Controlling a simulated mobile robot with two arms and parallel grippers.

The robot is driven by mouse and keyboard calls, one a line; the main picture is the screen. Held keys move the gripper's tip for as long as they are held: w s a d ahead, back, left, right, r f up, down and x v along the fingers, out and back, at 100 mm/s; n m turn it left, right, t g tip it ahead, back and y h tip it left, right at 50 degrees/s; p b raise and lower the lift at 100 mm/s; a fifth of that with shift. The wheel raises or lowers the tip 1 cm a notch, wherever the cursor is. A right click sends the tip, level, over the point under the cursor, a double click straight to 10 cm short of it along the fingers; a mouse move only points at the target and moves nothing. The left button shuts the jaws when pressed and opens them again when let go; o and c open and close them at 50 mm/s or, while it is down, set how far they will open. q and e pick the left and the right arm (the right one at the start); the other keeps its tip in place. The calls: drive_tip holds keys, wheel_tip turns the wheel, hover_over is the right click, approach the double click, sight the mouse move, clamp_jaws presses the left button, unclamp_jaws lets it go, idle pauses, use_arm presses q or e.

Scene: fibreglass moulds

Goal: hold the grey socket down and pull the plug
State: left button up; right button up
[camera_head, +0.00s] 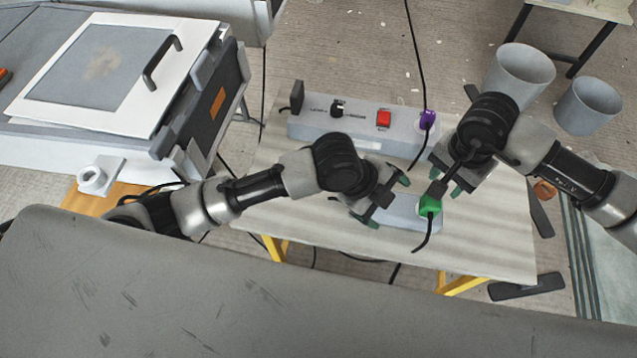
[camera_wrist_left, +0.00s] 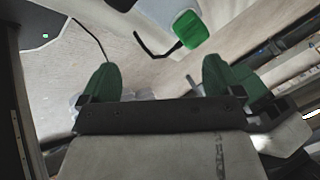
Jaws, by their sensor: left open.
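The grey socket (camera_head: 398,207) lies on the table's front part, partly hidden by my left gripper. The green plug (camera_head: 430,205) stands at its right end, with a black cord running toward the front edge. The plug also shows in the left wrist view (camera_wrist_left: 187,29), beyond my fingers. My left gripper (camera_head: 385,200) is open and empty above the socket's left part, apart from the plug. Its green fingertips show in the left wrist view (camera_wrist_left: 160,75). My right gripper (camera_head: 450,177) looks open just behind and right of the plug; whether it touches anything is unclear.
A grey control box (camera_head: 355,128) with a red switch (camera_head: 384,118) and a purple plug (camera_head: 428,119) stands at the table's back. Two grey buckets (camera_head: 588,107) are at the back right. A bench with a framed panel (camera_head: 95,70) is at left. The table's (camera_head: 300,215) front left is clear.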

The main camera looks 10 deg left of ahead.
use_arm(q)
drive_tip(key=w+a+r+m+t+h, duration=0.2)
drive_tip(key=w+a+t, duration=0.35)
drive_tip(key=w, duration=0.45)
drive_tip(key=w+a+r+m+t+h, duration=0.15)
drive_tip(key=w+a+t, duration=0.25)
drive_tip(key=w+t, duration=0.45)
drive_tip(key=s+a+f+m+g+h, duration=0.1)
drive_tip(key=s+f+m+g, duration=0.3)
drive_tip(key=m, duration=0.4)
drive_tip(key=s+a+f+m+g+h, duration=0.1)
drive_tip(key=s+f+m+g+h, duration=0.3)
drive_tip(key=m, duration=0.5)
drive_tip(key=s+a+f+m+g+h, duration=0.2)
drive_tip(key=s+f+m+g, duration=0.1)
drive_tip(key=s+m+g, duration=0.2)
drive_tip(key=shift+s+f+m+g, duration=0.2)
drive_tip(key=shift+m+g, duration=0.3)
drive_tip(key=shift+m, duration=0.35)
drive_tip(key=shift+s+f+m+g, duration=0.1)
drive_tip(key=shift+f+m+g, duration=0.1)
drive_tip(key=shift+m+g, duration=0.45)
drive_tip(key=shift+s+d+m, duration=0.1)
drive_tip(key=shift+d+m, duration=0.1)
drive_tip(key=shift+m, duration=0.05)
approach(398, 204)
drive_tip(key=d, duration=0.1)
drive_tip(key=d+r, duration=0.1)
drive_tip(key=shift+d+r, duration=0.2)
drive_tip(key=shift+d, duration=0.15)
